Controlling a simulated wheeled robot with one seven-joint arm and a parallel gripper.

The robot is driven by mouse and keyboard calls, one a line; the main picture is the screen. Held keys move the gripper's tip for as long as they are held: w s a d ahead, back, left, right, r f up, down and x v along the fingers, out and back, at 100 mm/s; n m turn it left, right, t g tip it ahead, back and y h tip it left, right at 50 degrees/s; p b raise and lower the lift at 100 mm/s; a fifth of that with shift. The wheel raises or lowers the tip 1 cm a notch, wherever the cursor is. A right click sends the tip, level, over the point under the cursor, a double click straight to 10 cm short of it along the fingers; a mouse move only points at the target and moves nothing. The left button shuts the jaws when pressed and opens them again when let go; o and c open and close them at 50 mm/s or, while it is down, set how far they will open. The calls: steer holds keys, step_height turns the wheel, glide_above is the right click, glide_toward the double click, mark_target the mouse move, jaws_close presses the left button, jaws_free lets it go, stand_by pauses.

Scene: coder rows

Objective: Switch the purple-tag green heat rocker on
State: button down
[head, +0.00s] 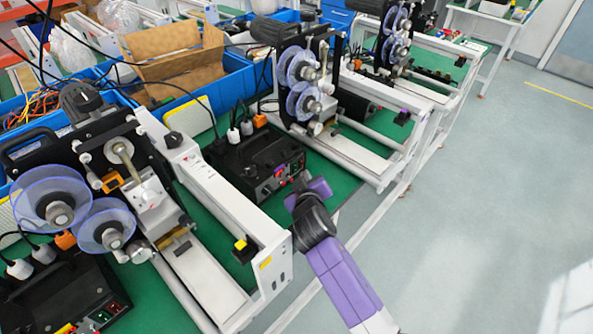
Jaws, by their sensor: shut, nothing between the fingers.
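A black coder control box (258,160) stands on the green bench in the middle. Its front panel carries a small red-pink lit part (281,171) and other controls too small to read. I cannot make out its green heat rocker or that rocker's position. A dark purple block (402,117) sits on the rail of the machine beside this box. My gripper (297,187) is at the right end of the box's front panel, shut and empty. My purple and black wrist hides part of the panel's surroundings. Whether the fingertips touch the panel cannot be told.
Another control box (62,292) at lower left has red and green rockers; its machine's white rail (215,195) bears a yellow block (240,245). Reel machines (305,85) stand either side of the middle box. Blue crates (232,72) line the back. Floor at right is clear.

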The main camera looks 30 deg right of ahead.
steer(key=shift+w, duration=0.1)
stand_by(0.5)
steer(key=shift+w+a+f+b, duration=0.1)
steer(key=shift+w+a+b, duration=0.05)
steer(key=shift+w+b, duration=0.15)
steer(key=shift+w+a, duration=0.1)
steer(key=shift+w, duration=0.2)
stand_by(0.6)
steer(key=shift+s, duration=0.1)
steer(key=shift+s+d, duration=0.25)
steer(key=shift+s, duration=0.35)
steer(key=shift+s+d+r+p, duration=0.15)
steer(key=shift+s+d+p, duration=0.1)
steer(key=shift+s+p, duration=0.45)
steer(key=shift+s+d+r+p, duration=0.25)
steer(key=shift+s+p, duration=0.2)
steer(key=shift+s, duration=0.45)
steer(key=shift+s+d+r+p, duration=0.1)
steer(key=shift+s+d+p, duration=0.15)
steer(key=shift+s+p, duration=0.45)
